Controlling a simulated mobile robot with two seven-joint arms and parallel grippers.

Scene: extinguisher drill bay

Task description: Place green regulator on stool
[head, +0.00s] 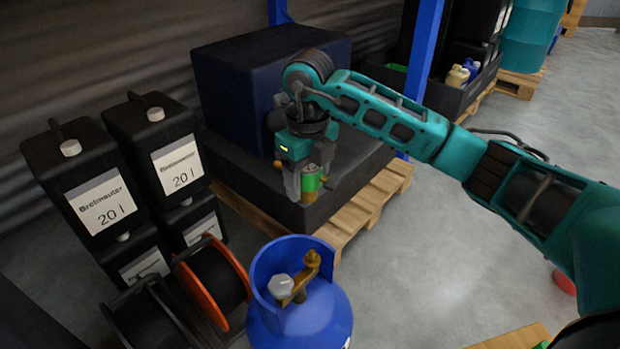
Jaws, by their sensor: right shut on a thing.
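My right gripper (308,190) points down and is shut on the green regulator (311,181). The regulator is a small part with a green body and some brass-coloured metal, partly hidden by the fingers. The gripper holds it in front of the dark blue box, over the black tray in the picture. A flat light-wood surface (508,339) shows at the bottom edge, right of centre. It may be the stool top, but most of it is cut off. My left gripper is not in view.
A blue gas cylinder (300,318) with a brass valve stands at the bottom centre. Cable reels (212,283) and stacked black canisters (88,185) are at left. The black tray (245,170) rests on a pallet (375,200). Grey floor (420,270) lies open right of the cylinder.

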